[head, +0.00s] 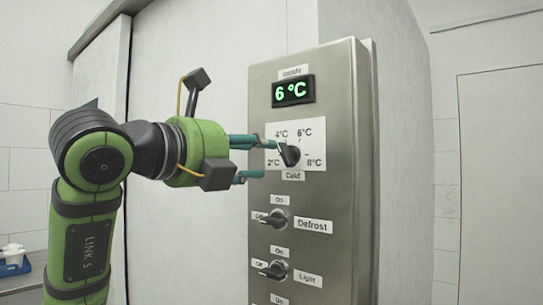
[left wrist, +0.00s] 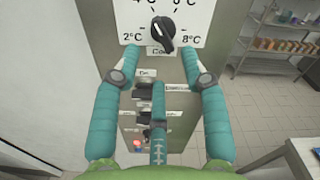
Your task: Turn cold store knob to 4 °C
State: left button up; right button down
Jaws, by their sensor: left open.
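The cold store knob (head: 289,155) is black and sits on a white dial plate marked 2, 4, 6 and 8 °C, with a "Cold" label below. It also shows at the top of the left wrist view (left wrist: 163,34), its grip slanted. The display (head: 293,91) above reads 6 °C in green. My left gripper (head: 262,160) is open, its teal fingers pointing at the panel just left of the knob in the head view. In the left wrist view its fingers (left wrist: 160,62) are spread apart below the knob, with nothing between them. My right gripper is not in view.
Below on the steel panel (head: 330,140) are the Defrost knob (head: 277,218) and the Light knob (head: 274,270). A blue tray (head: 14,268) with white cups stands at far left. The wrist view shows a shelf (left wrist: 285,35) and a table (left wrist: 305,157) at right.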

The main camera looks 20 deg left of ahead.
pick_arm(q)
jog(key=v, duration=0.5)
dwell(0.3)
